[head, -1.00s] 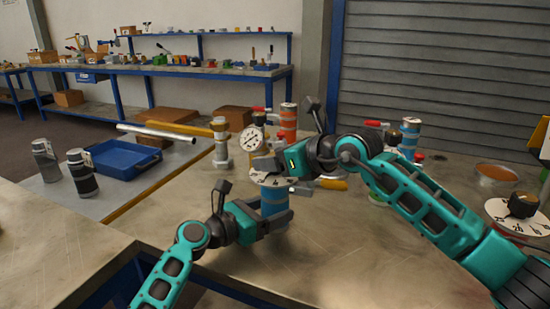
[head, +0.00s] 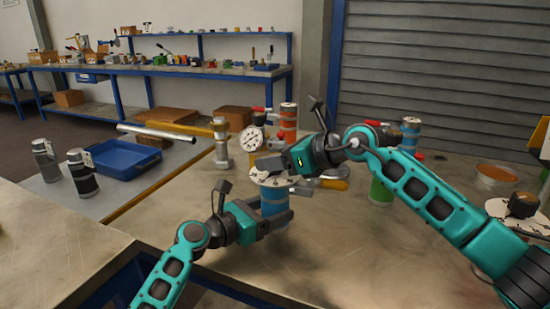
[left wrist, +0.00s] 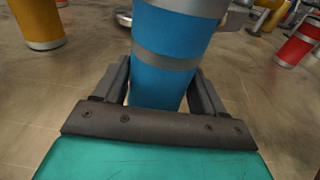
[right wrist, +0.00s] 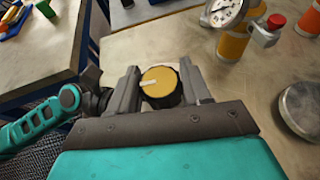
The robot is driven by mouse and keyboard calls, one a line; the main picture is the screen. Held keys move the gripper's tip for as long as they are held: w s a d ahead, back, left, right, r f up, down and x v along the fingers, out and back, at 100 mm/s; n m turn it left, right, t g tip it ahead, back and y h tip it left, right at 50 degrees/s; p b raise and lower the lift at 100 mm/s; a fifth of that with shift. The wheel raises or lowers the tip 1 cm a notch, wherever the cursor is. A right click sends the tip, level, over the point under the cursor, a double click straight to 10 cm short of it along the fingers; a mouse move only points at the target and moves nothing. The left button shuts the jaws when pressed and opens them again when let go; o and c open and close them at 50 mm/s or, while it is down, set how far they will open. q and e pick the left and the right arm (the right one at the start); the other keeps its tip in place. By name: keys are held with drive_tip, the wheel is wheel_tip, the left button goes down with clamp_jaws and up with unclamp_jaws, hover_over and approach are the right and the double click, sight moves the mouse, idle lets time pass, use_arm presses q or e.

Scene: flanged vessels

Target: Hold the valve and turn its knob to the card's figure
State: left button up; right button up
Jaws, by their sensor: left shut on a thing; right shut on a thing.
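The valve (head: 274,200) is an upright blue cylinder with grey bands and a white dial plate (head: 262,182) on top. My left gripper (head: 270,224) is shut around its body; the left wrist view shows the blue body (left wrist: 165,55) between both fingers. My right gripper (head: 264,170) is above the dial, shut on the knob. In the right wrist view the knob (right wrist: 161,88) is black with a yellow top, and its white pointer line points left. In the head view the right gripper hides the knob and part of the dial. The dial's figures are too small to read.
A gauge (head: 252,139) stands just behind the valve, with an orange vessel (head: 288,122) beyond it. A blue tray (head: 122,160) lies at left. The bench front is clear.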

drive_tip(key=shift+f+n+g+y, duration=0.1)
drive_tip(key=shift+n+g+y, duration=0.45)
drive_tip(key=shift+n+g, duration=0.95)
drive_tip(key=shift+n+g+y, duration=0.55)
drive_tip(key=shift+n+g, duration=0.75)
drive_tip(key=shift+g, duration=0.3)
drive_tip(key=shift+n+g, duration=0.3)
drive_tip(key=o, duration=1)
drive_tip(key=shift+d, duration=0.1)
drive_tip(key=v, duration=1.2)
